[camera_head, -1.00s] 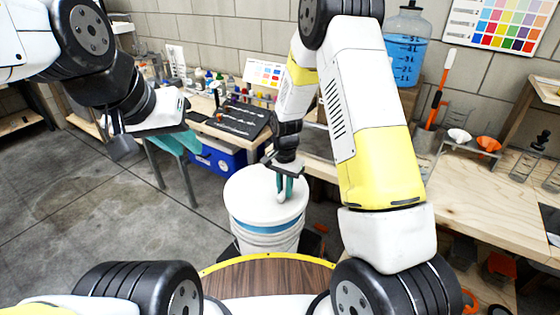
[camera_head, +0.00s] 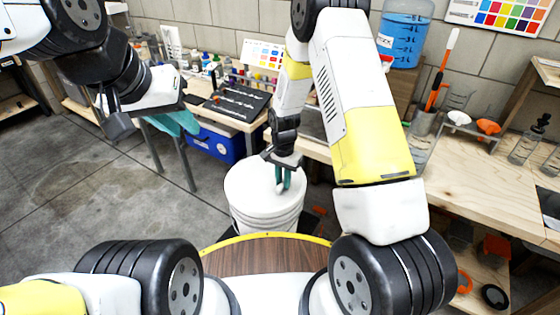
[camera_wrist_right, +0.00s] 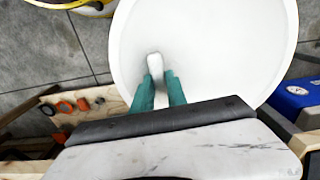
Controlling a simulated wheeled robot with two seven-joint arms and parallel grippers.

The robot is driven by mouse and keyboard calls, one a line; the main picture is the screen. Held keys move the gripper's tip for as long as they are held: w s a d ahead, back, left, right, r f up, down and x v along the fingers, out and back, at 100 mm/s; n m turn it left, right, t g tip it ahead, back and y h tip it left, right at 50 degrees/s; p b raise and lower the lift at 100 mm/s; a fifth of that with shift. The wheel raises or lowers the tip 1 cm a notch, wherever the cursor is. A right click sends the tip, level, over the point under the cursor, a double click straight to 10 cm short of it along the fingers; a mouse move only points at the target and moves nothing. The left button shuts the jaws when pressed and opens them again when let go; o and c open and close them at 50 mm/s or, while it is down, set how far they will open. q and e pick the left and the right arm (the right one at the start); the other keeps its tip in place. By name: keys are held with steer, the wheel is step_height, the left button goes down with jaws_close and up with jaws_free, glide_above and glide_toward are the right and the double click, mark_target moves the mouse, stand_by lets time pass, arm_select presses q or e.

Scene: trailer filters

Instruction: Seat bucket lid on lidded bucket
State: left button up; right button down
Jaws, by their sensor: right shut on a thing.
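The white round bucket lid (camera_head: 252,188) lies level on top of the white bucket (camera_head: 264,220) on the floor in the head view. My right gripper (camera_head: 283,184) points down at the lid, its teal fingers shut on the lid's small white handle (camera_wrist_right: 155,66). In the right wrist view the lid (camera_wrist_right: 215,45) fills the upper middle and hides the bucket. The seam between lid and rim is too small to judge.
A wooden bench with a blue box (camera_head: 214,143) beneath stands behind the bucket. A wooden workbench (camera_head: 470,170) with glassware runs along the right. My round wood-topped base is just in front of the bucket. Grey floor is clear on the left.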

steer(key=shift+f, duration=1.25)
stand_by(2.6)
steer(key=c, duration=1.3)
jaws_free()
steer(key=shift+o, duration=0.2)
steer(key=o, duration=0.5)
steer(key=shift+r, duration=0.15)
steer(key=shift+r, duration=3.35)
